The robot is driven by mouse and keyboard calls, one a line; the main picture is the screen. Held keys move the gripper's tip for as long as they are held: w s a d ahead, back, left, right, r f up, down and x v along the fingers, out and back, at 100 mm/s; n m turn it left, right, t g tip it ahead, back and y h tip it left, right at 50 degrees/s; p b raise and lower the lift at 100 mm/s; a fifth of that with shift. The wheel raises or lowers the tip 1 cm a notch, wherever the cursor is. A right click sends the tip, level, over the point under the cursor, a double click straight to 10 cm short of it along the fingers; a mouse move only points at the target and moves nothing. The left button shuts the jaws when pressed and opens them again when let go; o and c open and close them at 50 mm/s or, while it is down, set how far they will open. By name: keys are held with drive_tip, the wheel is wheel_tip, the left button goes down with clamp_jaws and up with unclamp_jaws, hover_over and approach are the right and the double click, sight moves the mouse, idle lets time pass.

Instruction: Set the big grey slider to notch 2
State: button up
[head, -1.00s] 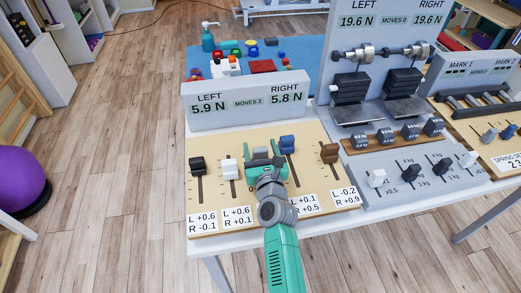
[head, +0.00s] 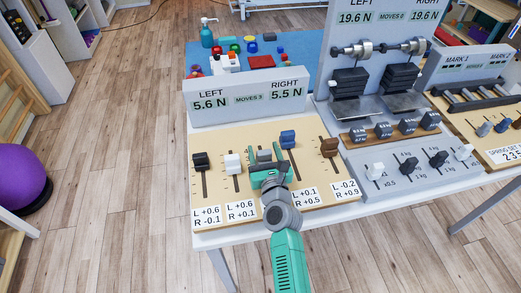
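The grey slider (head: 264,155) is the middle one of a row on the beige board (head: 219,145). Its grey knob shows just beyond the teal body of my gripper (head: 267,168). Its slot and label are largely hidden by my gripper and wrist. My gripper is right at the near side of the knob; the fingertips are too small and covered to tell whether they are shut on it or apart. The display panel (head: 248,113) behind the board reads LEFT 5.6 N, MOVES 3, RIGHT 5.5 N.
The black slider (head: 200,161) and white slider (head: 233,164) stand left of my gripper. The blue slider (head: 288,140) is close on its right, the brown slider (head: 329,148) farther right. A grey weight station (head: 385,195) adjoins on the right.

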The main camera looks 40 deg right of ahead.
sight(265, 155)
drive_tip(key=shift+o, duration=0.2)
drive_tip(key=p+v, duration=0.3)
drive_tip(key=v, duration=0.3)
drive_tip(key=shift+s+a+r, duration=0.1)
drive_tip(key=shift+s+a, duration=0.05)
drive_tip(key=shift+s, duration=0.2)
drive_tip(key=shift+s+a, duration=0.25)
drive_tip(key=shift+s, duration=0.25)
